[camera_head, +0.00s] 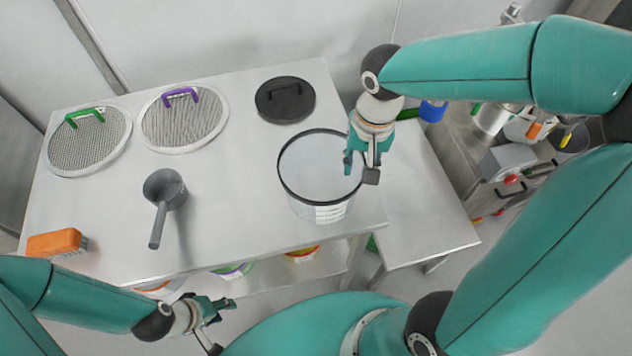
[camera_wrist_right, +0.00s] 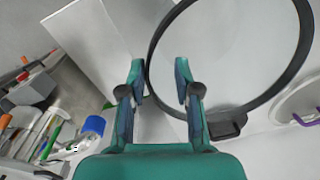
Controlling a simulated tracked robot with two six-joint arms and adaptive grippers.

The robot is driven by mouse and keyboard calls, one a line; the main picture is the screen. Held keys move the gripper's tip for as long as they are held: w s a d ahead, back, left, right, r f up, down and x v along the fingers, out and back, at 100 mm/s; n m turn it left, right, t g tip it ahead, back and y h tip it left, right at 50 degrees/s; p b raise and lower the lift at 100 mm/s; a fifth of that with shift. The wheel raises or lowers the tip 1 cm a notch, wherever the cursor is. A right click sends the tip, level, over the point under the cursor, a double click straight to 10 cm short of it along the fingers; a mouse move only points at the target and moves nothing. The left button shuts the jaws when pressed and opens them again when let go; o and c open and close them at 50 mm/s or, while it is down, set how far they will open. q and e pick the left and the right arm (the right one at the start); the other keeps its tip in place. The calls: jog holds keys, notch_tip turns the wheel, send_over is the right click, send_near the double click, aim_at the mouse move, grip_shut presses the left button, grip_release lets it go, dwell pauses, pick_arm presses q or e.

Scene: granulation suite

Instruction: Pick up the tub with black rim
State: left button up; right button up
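The tub with black rim (camera_head: 318,205) stands near the right end of the steel table, a pale, see-through tub with a white label on its front. Its black rim (camera_wrist_right: 152,55) also shows in the right wrist view. My right gripper (camera_head: 358,170) is over the tub's right edge. In the right wrist view, the right gripper (camera_wrist_right: 160,68) has its fingers apart, one on each side of the rim line; I cannot tell whether they touch it. My left gripper (camera_head: 222,325) is open and empty, low in front of the table, away from the tub.
A black lid (camera_head: 285,100) lies behind the tub. Two round mesh sieves (camera_head: 185,125) with purple and green handles (camera_head: 88,145), a grey scoop (camera_head: 165,190) and an orange brush (camera_head: 56,243) lie further left. A lower side table (camera_head: 425,215) adjoins on the right.

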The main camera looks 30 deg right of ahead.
aim_at(357, 179)
jog(key=f, duration=0.5)
jog(key=shift+w+d+p, duration=0.25)
jog(key=shift+d+p, duration=0.15)
jog(key=shift+f, duration=0.65)
grip_shut()
jog(key=shift+w, duration=0.1)
